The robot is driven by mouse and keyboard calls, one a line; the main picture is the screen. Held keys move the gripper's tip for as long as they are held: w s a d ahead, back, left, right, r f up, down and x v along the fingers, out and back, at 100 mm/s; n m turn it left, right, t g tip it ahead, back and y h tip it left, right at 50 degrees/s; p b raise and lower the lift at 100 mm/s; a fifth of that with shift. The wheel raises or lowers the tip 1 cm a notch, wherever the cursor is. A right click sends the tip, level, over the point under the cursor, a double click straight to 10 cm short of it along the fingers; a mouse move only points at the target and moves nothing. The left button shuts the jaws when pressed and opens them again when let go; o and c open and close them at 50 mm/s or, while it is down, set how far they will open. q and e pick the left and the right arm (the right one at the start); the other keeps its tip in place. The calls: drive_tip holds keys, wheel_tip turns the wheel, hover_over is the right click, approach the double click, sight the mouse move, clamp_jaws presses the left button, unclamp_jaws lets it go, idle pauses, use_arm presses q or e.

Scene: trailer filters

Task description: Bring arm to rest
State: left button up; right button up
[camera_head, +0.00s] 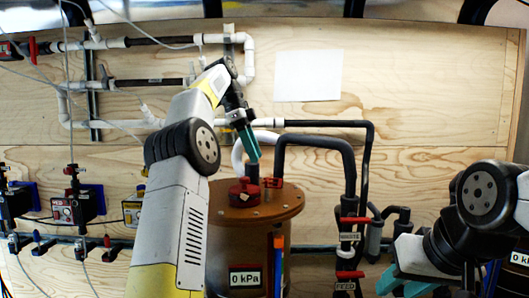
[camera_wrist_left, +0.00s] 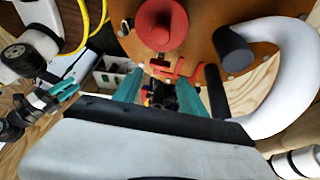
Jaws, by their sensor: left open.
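My left arm reaches up over the brown filter housing in the head view. Its gripper (camera_head: 250,146) is above and behind the red cap (camera_head: 244,191) on the housing's lid (camera_head: 285,205). In the left wrist view its two teal fingers (camera_wrist_left: 160,92) are apart with nothing held between them. The red cap (camera_wrist_left: 160,24) shows beyond them, apart from the fingers. My right gripper (camera_head: 390,282) is low at the right edge of the head view, partly cut off. It also shows small at the left of the left wrist view (camera_wrist_left: 64,92); its jaw opening is unclear.
Black pipes (camera_head: 325,143) rise right of the housing, with red valves (camera_head: 352,220) labelled WASTE and FEED. A white curved hose (camera_wrist_left: 290,75) is close to the left gripper. White pipes (camera_head: 248,60) run on the wooden wall. A gauge (camera_head: 245,279) reads 0 kPa.

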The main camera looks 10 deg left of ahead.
use_arm(q)
drive_tip(key=s+d+n+t+y, duration=0.1)
drive_tip(key=s+d+n, duration=0.1)
drive_tip(key=s+n, duration=0.3)
drive_tip(key=s+d+n+t+y, duration=0.1)
drive_tip(key=s+d+n, duration=0.15)
drive_tip(key=s, duration=0.35)
drive_tip(key=s+f+n+t, duration=0.3)
drive_tip(key=s+f+n, duration=0.6)
drive_tip(key=s+f, duration=0.8)
drive_tip(key=s, duration=0.2)
drive_tip(key=shift+s+a+t, duration=0.2)
drive_tip(key=shift+s+t, duration=0.1)
drive_tip(key=shift+t, duration=0.1)
